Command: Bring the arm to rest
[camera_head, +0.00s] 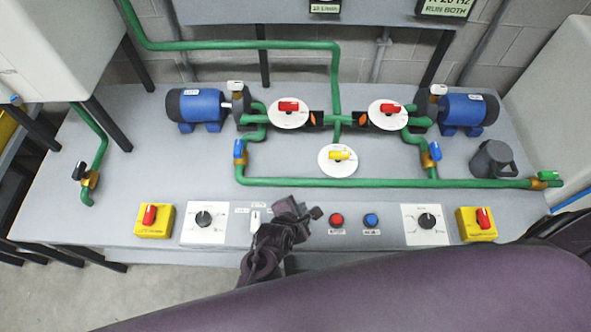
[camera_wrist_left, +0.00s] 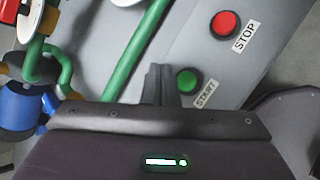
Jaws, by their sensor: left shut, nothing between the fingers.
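I cannot tell whether the fingertips touch anything. In the head view the green button is hidden, apparently behind the gripper. My right gripper does not show.
A blue button (camera_head: 371,220), two dials (camera_head: 205,221) (camera_head: 427,220) and yellow switch boxes (camera_head: 154,221) (camera_head: 477,224) line the front. Behind stand green pipes (camera_head: 350,182), blue pumps (camera_head: 199,108) (camera_head: 466,111) and a grey jug (camera_head: 492,159). White cabinets flank the bench.

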